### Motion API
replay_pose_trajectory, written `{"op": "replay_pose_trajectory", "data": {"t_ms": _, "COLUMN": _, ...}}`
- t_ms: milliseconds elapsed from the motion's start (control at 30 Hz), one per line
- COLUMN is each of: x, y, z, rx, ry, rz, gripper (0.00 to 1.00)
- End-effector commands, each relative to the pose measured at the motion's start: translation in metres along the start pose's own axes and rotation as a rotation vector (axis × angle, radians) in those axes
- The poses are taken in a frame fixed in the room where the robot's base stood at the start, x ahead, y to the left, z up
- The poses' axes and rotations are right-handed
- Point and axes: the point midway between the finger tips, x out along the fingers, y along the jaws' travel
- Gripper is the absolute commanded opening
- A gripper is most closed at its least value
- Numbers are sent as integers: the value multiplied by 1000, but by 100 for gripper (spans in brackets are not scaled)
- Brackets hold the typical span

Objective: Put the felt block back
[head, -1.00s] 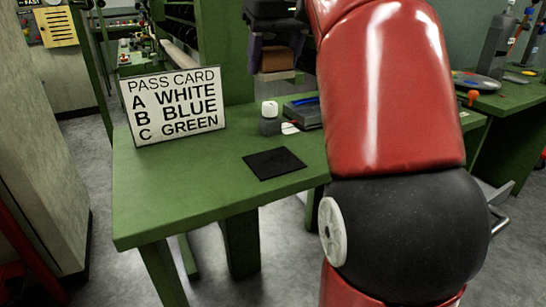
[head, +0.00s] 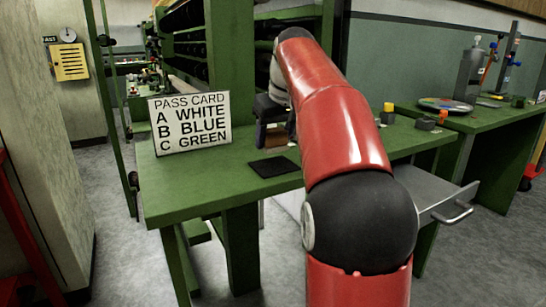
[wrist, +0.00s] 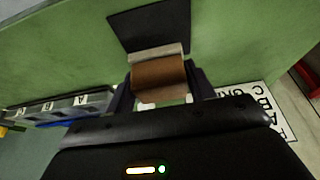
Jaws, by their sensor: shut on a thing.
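The felt block (wrist: 158,80), brown with a paler beige edge, is between the two fingers of my gripper (wrist: 160,88) in the wrist view. My gripper is shut on it. In the head view the block (head: 274,137) hangs under my dark gripper (head: 269,118), just behind a black square mat (head: 274,167) on the green table. The mat also shows in the wrist view (wrist: 150,26), beyond the block. The block looks above the table; the exact gap cannot be told. Part of the block is hidden by the fingers.
A pass card sign (head: 190,124) reading A white, B blue, C green stands left of the mat. A grey tray with lettered labels (wrist: 75,107) lies at left in the wrist view. A yellow-topped object (head: 388,113) stands farther right. An open drawer (head: 437,198) juts out at right.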

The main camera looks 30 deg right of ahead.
Motion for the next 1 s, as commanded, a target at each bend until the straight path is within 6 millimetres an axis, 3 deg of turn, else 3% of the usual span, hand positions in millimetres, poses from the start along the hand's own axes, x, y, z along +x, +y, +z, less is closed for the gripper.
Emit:
{"op": "replay_pose_trajectory", "data": {"t_ms": 233, "x": 35, "y": 8, "z": 16, "rx": 2, "ry": 0, "rz": 0, "gripper": 36}}
{"op": "replay_pose_trajectory", "data": {"t_ms": 667, "x": 38, "y": 9, "z": 17, "rx": 0, "ry": -1, "rz": 0, "gripper": 36}}
{"op": "replay_pose_trajectory", "data": {"t_ms": 700, "x": 37, "y": 9, "z": 17, "rx": 0, "ry": -1, "rz": 0, "gripper": 59}}
{"op": "replay_pose_trajectory", "data": {"t_ms": 800, "x": 37, "y": 9, "z": 16, "rx": 0, "ry": -1, "rz": 0, "gripper": 72}}
{"op": "replay_pose_trajectory", "data": {"t_ms": 833, "x": 37, "y": 9, "z": 16, "rx": 0, "ry": -1, "rz": 0, "gripper": 76}}
{"op": "replay_pose_trajectory", "data": {"t_ms": 1000, "x": 37, "y": 9, "z": 16, "rx": 1, "ry": -1, "rz": 0, "gripper": 76}}
